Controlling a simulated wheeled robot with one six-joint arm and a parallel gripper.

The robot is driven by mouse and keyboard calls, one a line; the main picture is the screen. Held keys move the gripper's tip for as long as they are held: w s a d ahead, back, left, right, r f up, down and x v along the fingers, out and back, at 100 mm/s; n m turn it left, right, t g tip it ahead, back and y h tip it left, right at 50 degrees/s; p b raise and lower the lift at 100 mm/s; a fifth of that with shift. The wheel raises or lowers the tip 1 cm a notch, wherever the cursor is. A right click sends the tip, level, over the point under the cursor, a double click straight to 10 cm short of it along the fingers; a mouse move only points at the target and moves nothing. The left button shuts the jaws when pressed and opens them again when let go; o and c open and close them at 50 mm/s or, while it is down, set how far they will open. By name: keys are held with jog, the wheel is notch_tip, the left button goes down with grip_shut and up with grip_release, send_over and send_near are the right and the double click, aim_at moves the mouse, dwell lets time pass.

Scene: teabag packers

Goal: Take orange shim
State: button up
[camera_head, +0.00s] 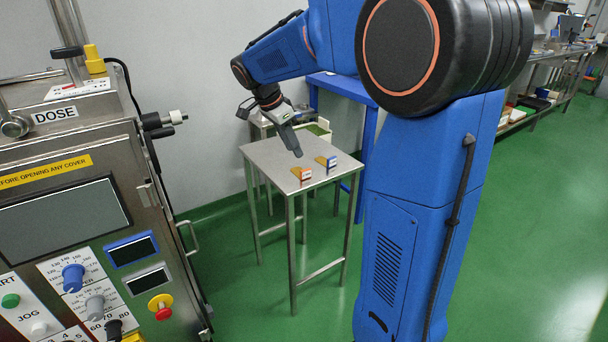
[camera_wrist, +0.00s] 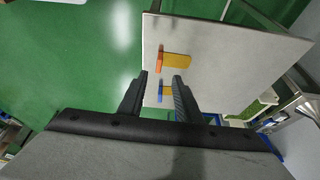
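Two small shims stand on a steel table. The orange shim (camera_head: 306,174) is nearer in the head view, with a tan plate and an orange-and-white face. In the wrist view the orange shim (camera_wrist: 159,60) lies just beyond my fingertips. The blue shim (camera_head: 331,163) is to its right; in the wrist view the blue shim (camera_wrist: 160,95) shows between my fingers. My gripper (camera_head: 298,154) hangs above the table near the shims. In the wrist view my gripper (camera_wrist: 160,76) is open, with nothing held.
The small steel table (camera_head: 263,159) has bare top around the shims. A blue frame (camera_head: 345,88) is behind to the right. A machine panel (camera_head: 60,215) fills the left. Green floor is open at the right.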

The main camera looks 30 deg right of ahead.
aim_at(304, 170)
jog(key=shift+x, duration=4.7)
jog(key=shift+s, duration=0.1)
grip_shut()
